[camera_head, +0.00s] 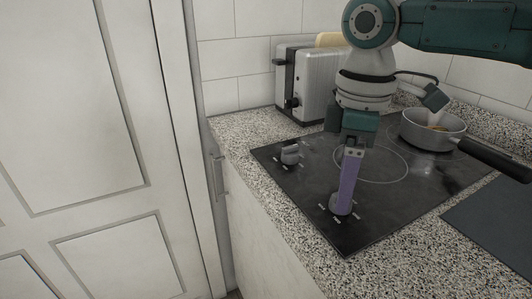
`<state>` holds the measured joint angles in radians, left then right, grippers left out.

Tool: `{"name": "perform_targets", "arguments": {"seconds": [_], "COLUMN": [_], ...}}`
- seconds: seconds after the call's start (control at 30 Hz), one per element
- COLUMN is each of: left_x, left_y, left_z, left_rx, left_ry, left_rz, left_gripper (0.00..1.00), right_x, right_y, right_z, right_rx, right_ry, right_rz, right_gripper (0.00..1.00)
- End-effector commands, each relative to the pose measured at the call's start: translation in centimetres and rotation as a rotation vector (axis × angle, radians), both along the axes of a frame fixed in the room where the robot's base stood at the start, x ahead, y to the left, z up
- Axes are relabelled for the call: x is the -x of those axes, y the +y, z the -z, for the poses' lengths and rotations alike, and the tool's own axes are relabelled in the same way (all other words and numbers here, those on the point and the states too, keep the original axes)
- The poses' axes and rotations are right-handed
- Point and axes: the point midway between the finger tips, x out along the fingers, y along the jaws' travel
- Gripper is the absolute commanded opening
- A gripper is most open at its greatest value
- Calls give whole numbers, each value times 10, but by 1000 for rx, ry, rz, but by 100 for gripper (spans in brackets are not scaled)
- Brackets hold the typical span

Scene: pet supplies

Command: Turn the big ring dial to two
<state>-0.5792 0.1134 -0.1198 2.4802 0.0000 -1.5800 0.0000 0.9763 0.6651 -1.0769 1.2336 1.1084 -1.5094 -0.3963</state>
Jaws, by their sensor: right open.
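The black cooktop (318,167) is set in the speckled counter, with ring outlines on its surface. One grey dial (290,154) stands near its left edge, with small marks around it. A second dial (335,208) sits near the front edge, also ringed by small marks. My right gripper (346,195) reaches down from above with its purple finger at this front dial and covers much of it. The gripper is open; I cannot tell whether it touches the dial. The dial labels are too small to read. My left gripper is not in view.
A silver toaster (312,88) stands behind the cooktop, close to my arm. A pot (425,130) with a black handle sits at the right rear of the cooktop. A dark board (495,225) lies at the right. A white door (80,150) fills the left side.

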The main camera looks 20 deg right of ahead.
Motion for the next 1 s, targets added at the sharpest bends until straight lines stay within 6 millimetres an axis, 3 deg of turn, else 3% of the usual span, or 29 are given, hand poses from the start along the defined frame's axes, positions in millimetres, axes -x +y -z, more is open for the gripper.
{"name": "perform_targets", "arguments": {"seconds": [0.13,0.47,1.0], "left_x": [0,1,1], "left_y": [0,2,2], "left_z": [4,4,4], "left_rx": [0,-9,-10], "left_ry": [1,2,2], "left_rz": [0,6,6], "left_gripper": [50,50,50], "right_x": [0,0,0], "right_y": [0,0,0], "right_z": [17,20,20], "right_rx": [1,1,0], "right_ry": [1,-1,0], "right_rz": [0,-1,-1], "right_gripper": [73,73,12]}}
